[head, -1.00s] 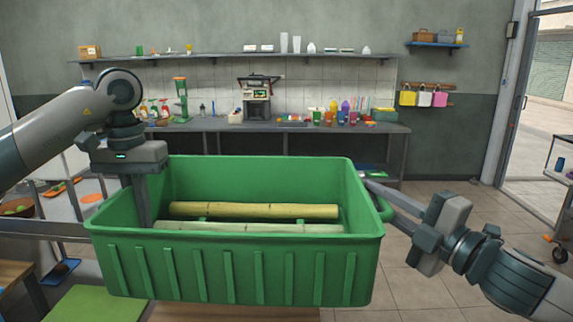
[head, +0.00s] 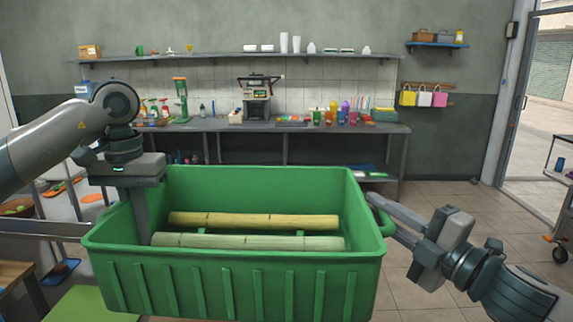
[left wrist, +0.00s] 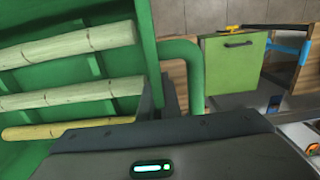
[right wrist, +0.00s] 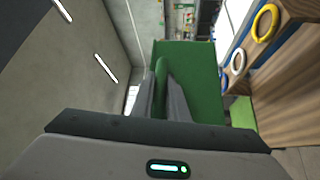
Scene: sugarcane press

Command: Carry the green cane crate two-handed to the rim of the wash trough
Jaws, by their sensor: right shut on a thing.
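The green cane crate (head: 235,285) is in front of me in the head view, roughly level, with pale cane lengths (head: 250,242) lying inside. My left gripper (head: 141,215) points down at the crate's left end; a finger shows against the inside of the wall. In the left wrist view, a green handle (left wrist: 190,75) curves beside its dark fingers; whether they grip it is hidden. My right gripper (right wrist: 160,97) is shut on the crate's right handle (right wrist: 161,78), one finger on each side. I cannot make out the wash trough.
A workbench (head: 290,128) with cups, bottles and a press stands along the back wall. Tiled floor (head: 440,190) is open to the right, with a cart (head: 562,195) near the doorway. A green surface (head: 92,306) lies at the lower left.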

